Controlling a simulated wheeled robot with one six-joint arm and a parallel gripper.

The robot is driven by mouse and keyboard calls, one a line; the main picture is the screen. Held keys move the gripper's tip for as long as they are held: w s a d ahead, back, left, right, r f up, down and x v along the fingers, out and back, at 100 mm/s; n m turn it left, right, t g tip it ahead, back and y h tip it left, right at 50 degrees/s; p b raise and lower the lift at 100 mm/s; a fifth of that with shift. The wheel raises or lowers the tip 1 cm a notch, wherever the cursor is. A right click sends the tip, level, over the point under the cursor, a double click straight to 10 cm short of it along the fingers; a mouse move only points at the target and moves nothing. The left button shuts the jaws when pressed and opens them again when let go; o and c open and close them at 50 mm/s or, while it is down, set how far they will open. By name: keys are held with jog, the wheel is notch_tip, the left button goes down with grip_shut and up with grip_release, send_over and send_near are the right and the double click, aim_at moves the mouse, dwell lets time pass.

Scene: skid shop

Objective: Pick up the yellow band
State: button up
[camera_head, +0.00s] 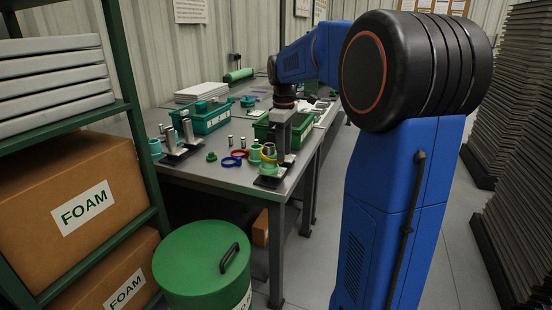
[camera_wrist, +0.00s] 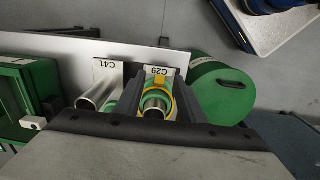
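The yellow band (camera_wrist: 167,96) sits around a green sleeve on a metal post, by the label C29, in the wrist view. In the head view the yellow band (camera_head: 268,158) shows small near the front corner of the workbench. My gripper (camera_wrist: 157,84) points down at the post, with one dark finger on each side of the band. The fingers look open, with a narrow gap beside the band. In the head view my gripper (camera_head: 284,150) is over the bench's right front corner and partly hides the post.
On the workbench (camera_head: 210,172) are a red ring (camera_head: 240,153), a blue ring (camera_head: 231,161), metal posts (camera_head: 188,130) and green bins (camera_head: 208,117). A second post (camera_wrist: 97,91) by label C41 stands left of my fingers. A green drum (camera_head: 205,262) stands before the bench.

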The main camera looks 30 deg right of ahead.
jog(key=shift+f, duration=0.7)
grip_shut()
